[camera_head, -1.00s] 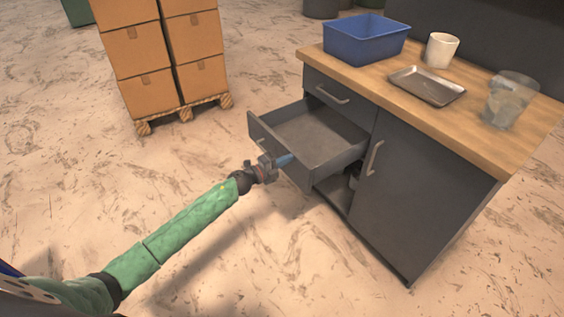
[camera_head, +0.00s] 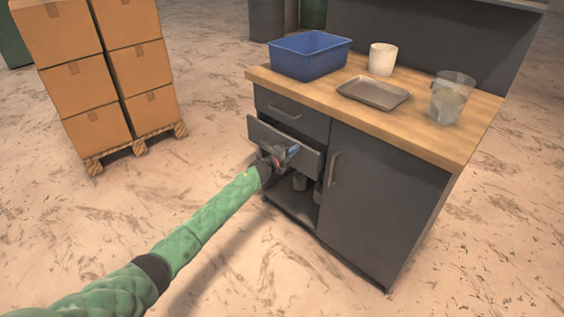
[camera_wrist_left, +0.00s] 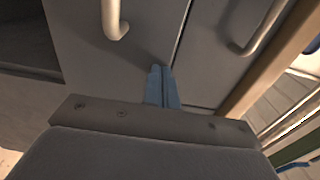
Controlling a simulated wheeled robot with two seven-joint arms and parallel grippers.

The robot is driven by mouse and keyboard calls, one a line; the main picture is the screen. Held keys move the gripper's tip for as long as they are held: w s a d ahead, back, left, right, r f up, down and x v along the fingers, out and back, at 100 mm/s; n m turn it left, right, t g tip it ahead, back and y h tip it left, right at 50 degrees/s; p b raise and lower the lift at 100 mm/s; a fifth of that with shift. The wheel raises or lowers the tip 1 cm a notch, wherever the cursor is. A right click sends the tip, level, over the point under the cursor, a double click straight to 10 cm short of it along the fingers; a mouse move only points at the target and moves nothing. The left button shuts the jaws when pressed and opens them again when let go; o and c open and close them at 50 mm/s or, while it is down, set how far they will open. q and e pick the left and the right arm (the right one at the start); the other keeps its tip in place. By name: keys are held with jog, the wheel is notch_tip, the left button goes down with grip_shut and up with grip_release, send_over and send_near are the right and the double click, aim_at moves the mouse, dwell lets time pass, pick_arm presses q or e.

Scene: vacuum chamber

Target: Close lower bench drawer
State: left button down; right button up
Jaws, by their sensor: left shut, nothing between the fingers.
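The lower bench drawer (camera_head: 300,146) is a dark grey drawer below a shut upper drawer (camera_head: 290,108) in the bench. Its front stands out a little from the bench face. My left gripper (camera_head: 291,152) is shut and empty at the drawer's front, covering part of it. In the left wrist view the blue fingers (camera_wrist_left: 162,88) are together, with their tips at or very near a grey front panel (camera_wrist_left: 95,65); I cannot tell whether they touch. A pale handle (camera_wrist_left: 114,22) shows above and left of them. My right gripper is not in view.
The wooden bench top (camera_head: 410,115) holds a blue bin (camera_head: 310,58), white cup (camera_head: 382,59), metal tray (camera_head: 373,93) and clear beaker (camera_head: 450,100). A cupboard door (camera_head: 375,205) is right of the drawers. Boxes on a pallet (camera_head: 135,147) stand left. Floor between is clear.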

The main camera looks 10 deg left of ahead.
aim_at(303, 144)
pick_arm(q)
jog(key=b+x, duration=0.1)
jog(key=x, duration=0.4)
jog(key=shift+f+b, duration=0.1)
jog(key=shift+b, duration=0.25)
jog(key=shift+w+d, duration=0.15)
jog(key=shift+w, duration=0.05)
jog(key=shift+w+r, duration=0.1)
jog(key=shift+r, duration=0.35)
